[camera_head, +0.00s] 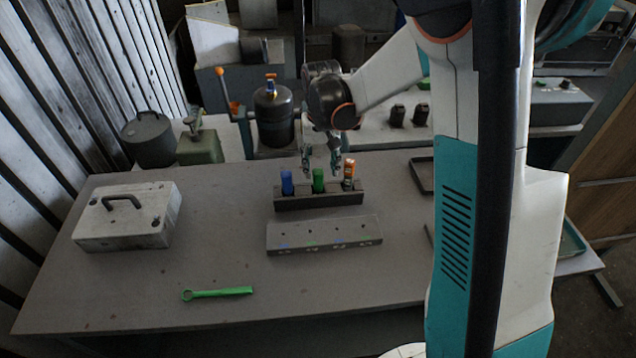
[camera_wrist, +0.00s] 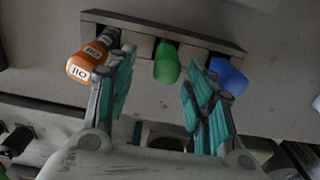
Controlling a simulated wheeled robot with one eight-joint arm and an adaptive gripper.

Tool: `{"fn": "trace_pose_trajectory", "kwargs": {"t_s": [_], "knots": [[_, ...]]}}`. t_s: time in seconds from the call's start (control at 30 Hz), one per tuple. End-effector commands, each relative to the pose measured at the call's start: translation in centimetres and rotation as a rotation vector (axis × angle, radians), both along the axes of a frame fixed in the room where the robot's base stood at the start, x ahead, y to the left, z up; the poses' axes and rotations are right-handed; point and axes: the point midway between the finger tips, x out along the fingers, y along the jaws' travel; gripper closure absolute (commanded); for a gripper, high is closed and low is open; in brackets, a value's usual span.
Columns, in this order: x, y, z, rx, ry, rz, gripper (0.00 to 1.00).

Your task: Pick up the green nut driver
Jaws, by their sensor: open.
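The green nut driver (camera_head: 318,180) stands in the middle of a dark holder block (camera_head: 300,203) on the table, its handle up. A blue driver (camera_head: 287,183) stands left of it and an orange one (camera_head: 349,171) right of it. My gripper (camera_head: 321,172) is open above the block. In the wrist view the green handle (camera_wrist: 167,63) lies ahead, between my two spread fingers (camera_wrist: 158,72), with the orange driver (camera_wrist: 85,63) beside the left finger and the blue one (camera_wrist: 228,76) near the right finger. No contact with the green handle shows. The drivers' shafts are mostly hidden.
A low drilled block (camera_head: 324,236) lies in front of the holder. A green wrench (camera_head: 218,292) lies at the front left, and a white case (camera_head: 128,215) stands at the left. A dark tray (camera_head: 422,174) is at the right. Much of the front table is clear.

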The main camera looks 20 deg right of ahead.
Motion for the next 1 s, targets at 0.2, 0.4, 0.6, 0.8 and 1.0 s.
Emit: {"fn": "trace_pose_trajectory", "kwargs": {"t_s": [0.2, 0.4, 0.6, 0.8, 1.0], "knots": [[-0.1, 0.6, -2.4, 0.0, 0.0, 0.0, 0.52], [-0.1, 0.8, -4.9, 0.0, 0.0, 0.0, 0.52], [-0.1, 0.8, -5.0, 0.0, 0.0, 0.0, 0.52], [-0.1, 0.8, -5.0, 0.0, 0.0, 0.0, 0.86], [-0.1, 0.8, -5.0, 0.0, 0.0, 0.0, 1.0]]}}
